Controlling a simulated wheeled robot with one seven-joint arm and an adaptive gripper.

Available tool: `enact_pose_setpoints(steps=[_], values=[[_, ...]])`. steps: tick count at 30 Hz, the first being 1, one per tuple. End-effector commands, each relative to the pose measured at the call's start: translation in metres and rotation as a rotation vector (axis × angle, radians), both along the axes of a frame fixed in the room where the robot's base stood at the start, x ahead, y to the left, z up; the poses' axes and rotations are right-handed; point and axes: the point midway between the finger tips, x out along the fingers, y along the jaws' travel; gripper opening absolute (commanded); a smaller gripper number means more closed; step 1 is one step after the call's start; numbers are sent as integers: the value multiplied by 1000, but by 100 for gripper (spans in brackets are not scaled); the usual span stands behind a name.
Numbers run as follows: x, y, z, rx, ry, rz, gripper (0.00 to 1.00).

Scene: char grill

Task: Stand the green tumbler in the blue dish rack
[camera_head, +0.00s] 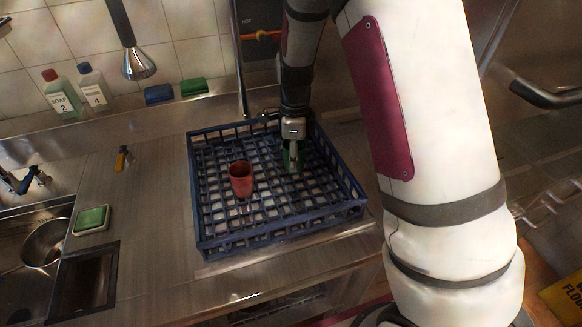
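The blue dish rack (222,248) stands on the steel counter, an open grid crate with low walls. My gripper (292,158) points down inside it, in the right back part. A narrow strip of green, the green tumbler (290,154), shows at the fingers, low over the grid. It looks upright; most of it is hidden by the gripper. I cannot tell whether the fingers are closed on it or whether its base touches the grid. A red tumbler (241,180) stands upright in the rack, left of my gripper and apart from it.
The sink with a pot (45,243) lies at the far left, near a green sponge (91,219) in a tray. Two soap bottles (62,94) stand by the tiled wall. Grid cells at the rack's front right are empty.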

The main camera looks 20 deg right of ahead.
Motion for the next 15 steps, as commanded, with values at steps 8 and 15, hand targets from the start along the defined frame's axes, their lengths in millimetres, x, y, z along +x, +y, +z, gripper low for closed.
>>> enact_pose_setpoints(steps=[8,15], values=[[-1,0,-26,0,3,0,12],[0,0,-43,1,-1,0,12]])
